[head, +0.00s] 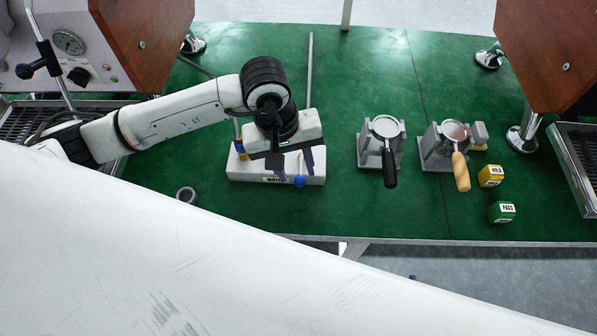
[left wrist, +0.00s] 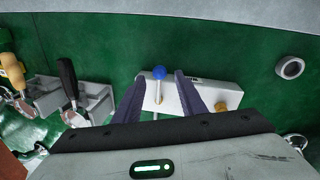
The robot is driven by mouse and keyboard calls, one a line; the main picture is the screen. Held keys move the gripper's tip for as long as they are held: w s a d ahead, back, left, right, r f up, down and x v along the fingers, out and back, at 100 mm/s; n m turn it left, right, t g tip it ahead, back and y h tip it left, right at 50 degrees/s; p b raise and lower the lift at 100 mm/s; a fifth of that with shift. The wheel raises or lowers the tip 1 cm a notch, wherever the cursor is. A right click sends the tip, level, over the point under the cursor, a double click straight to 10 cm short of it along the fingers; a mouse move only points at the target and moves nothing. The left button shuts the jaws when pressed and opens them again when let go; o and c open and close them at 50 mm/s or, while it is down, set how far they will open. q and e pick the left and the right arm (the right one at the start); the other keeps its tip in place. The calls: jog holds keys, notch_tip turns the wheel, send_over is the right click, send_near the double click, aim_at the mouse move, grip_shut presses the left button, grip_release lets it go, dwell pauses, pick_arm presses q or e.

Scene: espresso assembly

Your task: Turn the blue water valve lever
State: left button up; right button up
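The blue ball knob of the water valve lever (head: 299,181) shows at the front of a white valve block (head: 243,170) with a printed label. In the left wrist view the blue knob (left wrist: 159,72) sits on a thin stem, between the two fingertips in the picture. My left gripper (head: 293,168) is over the block, its two dark fingers spread with a gap to either side of the knob. It also shows open in the left wrist view (left wrist: 161,80). Whether the fingertips are level with the knob I cannot tell. My right gripper is not in view.
Two portafilters, one black-handled (head: 390,170) and one wood-handled (head: 460,170), rest in grey stands to the right. A yellow block (head: 491,176) and a green block (head: 502,212) lie beyond. A grey ring (head: 186,195) lies left of the valve. Espresso machines flank the green table.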

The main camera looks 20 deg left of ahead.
aim_at(299, 178)
pick_arm(q)
jog(key=shift+w+d+f, duration=0.1)
jog(key=shift+d+f, duration=0.1)
jog(key=shift+f, duration=0.8)
jog(key=shift+w+d+f, duration=0.1)
jog(key=shift+d+f, duration=0.05)
jog(key=shift+f, duration=0.85)
grip_shut()
